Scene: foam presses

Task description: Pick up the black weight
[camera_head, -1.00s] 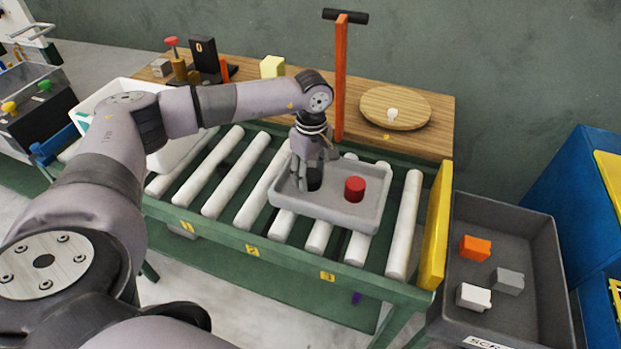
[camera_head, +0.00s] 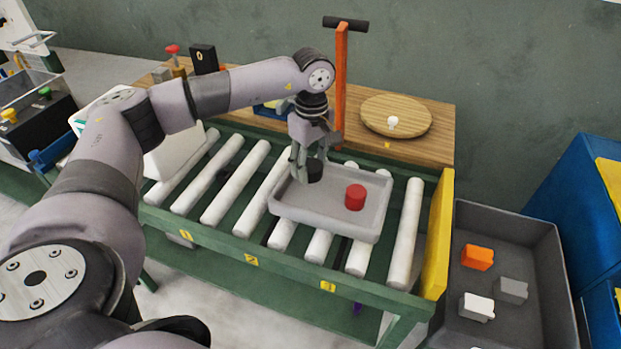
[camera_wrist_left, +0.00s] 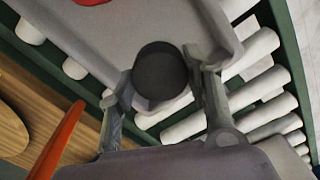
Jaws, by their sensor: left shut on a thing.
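The black weight (camera_head: 315,171) is a short dark cylinder above the left part of the grey tray (camera_head: 335,221) in the head view. My left gripper (camera_head: 310,172) is shut on it from above. The wrist view shows the black weight (camera_wrist_left: 160,72) between the two fingers of the left gripper (camera_wrist_left: 165,80), with the tray behind it. The weight looks slightly raised off the tray floor. A red cylinder (camera_head: 355,197) stands in the tray to the right. My right gripper is not in view.
The tray rests on white conveyor rollers (camera_head: 235,196). An orange post (camera_head: 341,85) with a black crossbar stands just behind the gripper. A yellow plate (camera_head: 436,234) ends the conveyor at the right. A grey bin (camera_head: 520,235) with several blocks stands beyond it.

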